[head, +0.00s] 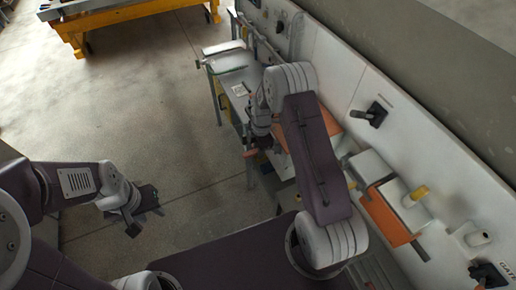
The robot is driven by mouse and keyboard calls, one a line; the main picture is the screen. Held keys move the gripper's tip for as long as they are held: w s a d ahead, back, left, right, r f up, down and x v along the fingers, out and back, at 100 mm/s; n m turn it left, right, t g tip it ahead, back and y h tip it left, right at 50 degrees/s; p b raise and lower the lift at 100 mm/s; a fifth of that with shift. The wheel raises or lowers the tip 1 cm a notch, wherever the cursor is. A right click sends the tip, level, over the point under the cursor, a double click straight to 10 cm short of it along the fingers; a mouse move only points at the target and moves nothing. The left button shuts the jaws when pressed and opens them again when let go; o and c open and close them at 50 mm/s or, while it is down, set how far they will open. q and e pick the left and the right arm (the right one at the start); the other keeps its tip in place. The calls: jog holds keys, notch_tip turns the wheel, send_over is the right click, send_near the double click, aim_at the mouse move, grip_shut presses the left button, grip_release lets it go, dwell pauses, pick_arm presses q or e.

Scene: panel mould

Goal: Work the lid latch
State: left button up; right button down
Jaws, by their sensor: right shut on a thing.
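My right gripper (252,140) is at the near end of the grey workbench by the wall panel, partly hidden behind my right arm. It is shut on a small part with a red grip (250,153), which looks like a latch handle. The exact contact is too small to make out. I cannot clearly pick out the lid itself. My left gripper (147,207) hangs over the bare floor at the lower left, away from the bench; its dark fingers look apart and hold nothing.
A yellow-framed table (140,14) stands at the back left. The concrete floor (150,100) between is clear.

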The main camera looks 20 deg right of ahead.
jog(key=shift+r+y, duration=0.2)
jog(key=shift+y, duration=0.1)
jog(key=c, duration=1.2)
grip_release()
jog(key=shift+d, duration=0.1)
jog(key=shift+c, duration=0.2)
jog(key=shift+r, duration=0.2)
jog(key=r+b, duration=0.1)
jog(key=r, duration=0.1)
jog(key=r+b, duration=0.1)
jog(key=r, duration=0.2)
jog(key=r+b, duration=0.1)
jog(key=r, duration=0.2)
jog(key=shift+d, duration=0.4)
jog(key=shift+r, duration=0.3)
